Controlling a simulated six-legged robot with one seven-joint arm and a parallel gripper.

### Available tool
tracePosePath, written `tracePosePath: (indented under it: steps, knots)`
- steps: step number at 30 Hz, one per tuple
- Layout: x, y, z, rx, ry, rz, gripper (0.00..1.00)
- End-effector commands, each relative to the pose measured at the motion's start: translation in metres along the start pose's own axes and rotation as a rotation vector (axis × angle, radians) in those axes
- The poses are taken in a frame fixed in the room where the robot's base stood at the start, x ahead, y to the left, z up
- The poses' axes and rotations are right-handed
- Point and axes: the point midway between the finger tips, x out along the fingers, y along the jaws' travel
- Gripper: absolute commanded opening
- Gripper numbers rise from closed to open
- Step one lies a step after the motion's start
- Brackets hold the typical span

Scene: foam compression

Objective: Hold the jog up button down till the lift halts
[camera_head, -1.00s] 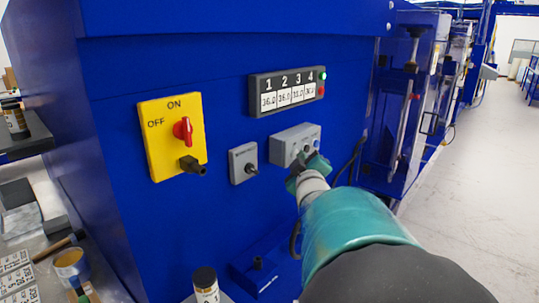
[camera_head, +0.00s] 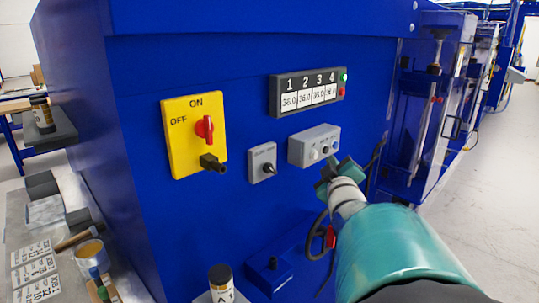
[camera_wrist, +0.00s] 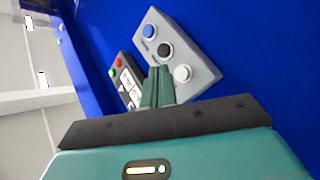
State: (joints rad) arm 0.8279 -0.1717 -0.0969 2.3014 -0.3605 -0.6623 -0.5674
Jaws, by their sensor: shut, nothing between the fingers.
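The grey jog button box (camera_head: 314,146) is mounted on the blue machine wall. In the wrist view its face carries a blue button (camera_wrist: 149,31), a black button (camera_wrist: 164,50) and a white button (camera_wrist: 183,74). The labels are too small to read, so I cannot tell which is jog up. My gripper (camera_head: 335,173) is shut and empty, just below and right of the box. In the wrist view its fingertips (camera_wrist: 158,70) overlap the box edge, close to the black and white buttons. They seem apart from the buttons.
The display (camera_head: 308,92) shows four readings near 36, with a green lamp lit. A selector switch box (camera_head: 262,162) and the yellow ON/OFF switch (camera_head: 195,135) are to the left. A cable hangs beside my gripper. A cluttered bench (camera_head: 60,215) stands lower left; open floor lies right.

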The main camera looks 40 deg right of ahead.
Motion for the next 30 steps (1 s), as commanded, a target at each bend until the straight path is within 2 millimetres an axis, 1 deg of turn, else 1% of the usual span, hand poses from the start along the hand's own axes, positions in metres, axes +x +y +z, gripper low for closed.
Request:
tracePosePath:
  steps: [6,12,27,29,30]
  knots:
    - [-0.014,0.011,0.01,0.0,-0.001,0.001,0.0]
    - [-0.023,0.016,0.017,0.001,-0.001,-0.001,0.0]
    - [-0.023,0.016,0.017,0.002,-0.001,-0.002,0.0]
    - [-0.024,0.013,0.014,0.009,-0.004,-0.01,0.0]
    - [-0.024,0.008,0.01,0.021,-0.009,-0.023,0.0]
